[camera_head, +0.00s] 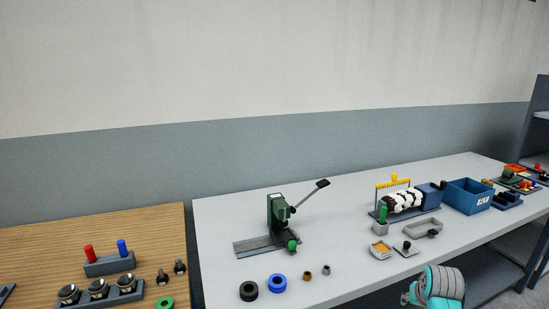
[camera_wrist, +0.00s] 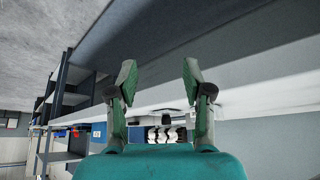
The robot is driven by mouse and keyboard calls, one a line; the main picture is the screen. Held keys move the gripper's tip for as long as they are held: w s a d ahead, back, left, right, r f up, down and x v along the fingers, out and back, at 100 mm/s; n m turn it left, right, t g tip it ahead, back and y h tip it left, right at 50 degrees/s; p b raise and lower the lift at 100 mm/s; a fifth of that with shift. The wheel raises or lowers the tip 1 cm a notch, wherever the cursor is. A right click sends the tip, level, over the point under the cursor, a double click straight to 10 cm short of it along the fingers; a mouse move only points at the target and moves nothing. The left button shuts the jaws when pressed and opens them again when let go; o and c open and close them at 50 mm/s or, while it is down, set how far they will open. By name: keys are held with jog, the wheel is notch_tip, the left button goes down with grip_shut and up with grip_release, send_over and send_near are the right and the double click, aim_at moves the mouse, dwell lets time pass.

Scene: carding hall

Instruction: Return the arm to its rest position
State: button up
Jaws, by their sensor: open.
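My gripper (camera_wrist: 158,78) is open and empty in the wrist view, its two green-padded fingers spread apart with nothing between them. In the head view a teal and grey part of my arm shows at the lower right, in front of the table's front edge; the fingers cannot be made out there. The wrist view appears upside down, with the pale table (camera_wrist: 250,60) behind the fingertips. A black-and-white roller (camera_wrist: 166,134) shows beyond the gripper's base, and it also shows in the head view (camera_head: 404,201).
The grey table (camera_head: 345,225) carries a green lever press (camera_head: 278,213), rings, small trays and a blue bin (camera_head: 467,196). A wooden bench (camera_head: 140,222) with red and blue pegs stands at left. Shelving (camera_head: 541,125) stands at far right. The air above the table is clear.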

jog(key=s+a+f+n+t, duration=0.1)
jog(key=s+a+f, duration=0.3)
jog(key=s+f, duration=0.25)
jog(key=s+a+f+t, duration=0.1)
jog(key=s+a+f, duration=0.4)
jog(key=f, duration=0.3)
jog(key=s+a+f+n+t, duration=0.1)
jog(key=s+a+f, duration=0.15)
jog(key=s, duration=0.55)
jog(key=s+a+f+t, duration=0.1)
jog(key=s+a, duration=0.3)
jog(key=s, duration=0.4)
jog(key=s+a+r+n+t+y, duration=0.1)
jog(key=s+a+r, duration=0.15)
jog(key=s, duration=0.55)
jog(key=s+a+r+t, duration=0.2)
jog(key=s+r, duration=0.1)
jog(key=s, duration=0.4)
jog(key=s+a+r+n+t+y, duration=0.1)
jog(key=s+a+r+t, duration=0.1)
jog(key=s+r, duration=1)
notch_tip(320, 180, up, 2)
jog(key=shift+s+a+r, duration=0.2)
jog(key=shift+s, duration=0.05)
